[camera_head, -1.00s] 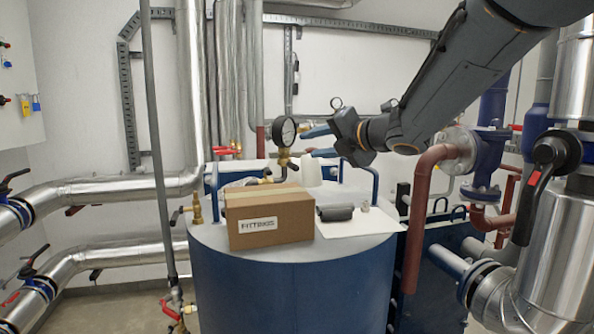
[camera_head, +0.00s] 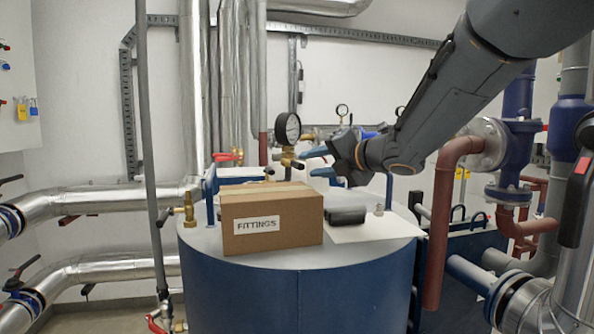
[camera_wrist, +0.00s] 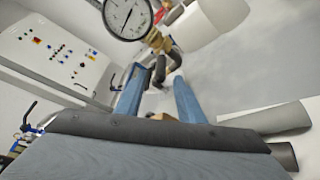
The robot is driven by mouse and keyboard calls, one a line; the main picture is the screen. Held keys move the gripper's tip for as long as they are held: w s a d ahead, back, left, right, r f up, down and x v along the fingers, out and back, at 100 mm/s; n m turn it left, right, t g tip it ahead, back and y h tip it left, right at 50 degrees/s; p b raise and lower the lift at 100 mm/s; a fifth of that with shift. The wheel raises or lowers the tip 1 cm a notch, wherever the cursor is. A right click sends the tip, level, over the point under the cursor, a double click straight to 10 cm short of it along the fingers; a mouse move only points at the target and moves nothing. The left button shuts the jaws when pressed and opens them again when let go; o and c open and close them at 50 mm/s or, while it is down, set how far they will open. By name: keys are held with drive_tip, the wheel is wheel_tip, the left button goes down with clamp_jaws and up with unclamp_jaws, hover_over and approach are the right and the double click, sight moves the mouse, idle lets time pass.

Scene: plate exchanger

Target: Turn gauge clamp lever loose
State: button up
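The round pressure gauge (camera_head: 287,128) with a white dial stands on a brass fitting (camera_head: 288,158) behind the cardboard box. The gauge (camera_wrist: 128,14) is at the top of the wrist view, with the brass fitting (camera_wrist: 158,41) beside it. A dark bent part (camera_wrist: 159,70), which looks like the clamp lever, hangs below the fitting. My gripper (camera_head: 314,162) is open, its two blue fingers pointing left at the fitting. In the wrist view my gripper (camera_wrist: 157,82) has the dark part near and between its fingertips. I cannot tell whether they touch it.
Pipes and valves surround the tank.

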sight(298, 166)
drive_tip(key=p+x, duration=0.1)
drive_tip(key=x, duration=0.5)
drive_tip(key=shift+w+a+f, duration=0.1)
drive_tip(key=shift+w+a, duration=0.05)
drive_tip(key=shift+w, duration=0.2)
clamp_jaws()
